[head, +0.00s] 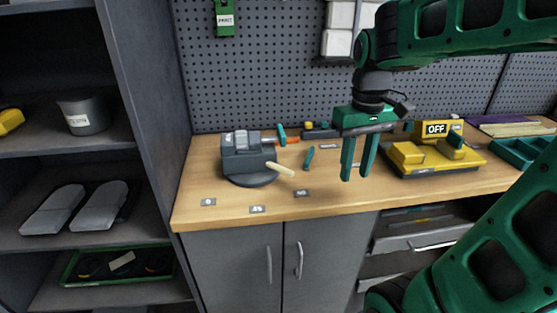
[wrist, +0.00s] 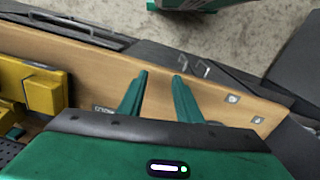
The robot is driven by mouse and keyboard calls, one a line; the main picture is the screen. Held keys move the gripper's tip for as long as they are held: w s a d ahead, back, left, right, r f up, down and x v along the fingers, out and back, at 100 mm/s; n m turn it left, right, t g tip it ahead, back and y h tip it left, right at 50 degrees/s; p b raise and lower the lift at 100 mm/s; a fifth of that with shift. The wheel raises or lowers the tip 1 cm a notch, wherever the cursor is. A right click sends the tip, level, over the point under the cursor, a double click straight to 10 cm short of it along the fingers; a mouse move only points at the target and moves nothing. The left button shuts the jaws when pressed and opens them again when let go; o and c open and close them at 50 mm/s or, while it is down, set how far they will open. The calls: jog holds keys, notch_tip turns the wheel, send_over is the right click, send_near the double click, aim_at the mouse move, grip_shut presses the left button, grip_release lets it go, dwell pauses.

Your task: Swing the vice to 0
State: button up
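The grey vice (head: 247,158) stands on a round base on the wooden bench, left of my gripper in the head view. Its cream handle (head: 280,169) sticks out to the right and slightly toward the front. Small grey labels lie around the vice: one at front left (head: 208,202), one in front (head: 257,209), one at front right (head: 302,193). Their text is too small to read surely. My gripper (head: 355,178) points down over the bench, right of the handle and apart from it. Its green fingers are apart and empty, also in the wrist view (wrist: 160,74). The wrist view does not show the vice.
A yellow machine (head: 436,158) with an OFF sign (head: 436,128) stands right of my gripper. A teal tool (head: 309,157) lies between vice and gripper. A pegboard (head: 270,70) rises behind the bench (head: 230,208). A shelf unit (head: 140,150) stands at left.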

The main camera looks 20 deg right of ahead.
aim_at(285, 168)
jog(key=w+a+r+n, duration=0.2)
jog(key=w+a+n, duration=0.25)
jog(key=w, duration=0.35)
jog(key=w+a+r+n, duration=0.3)
jog(key=w+a, duration=0.3)
jog(key=w, duration=0.1)
jog(key=f, duration=1.1)
jog(key=shift+w+d, duration=0.1)
jog(key=shift+w, duration=0.15)
jog(key=shift+r, duration=0.1)
grip_shut()
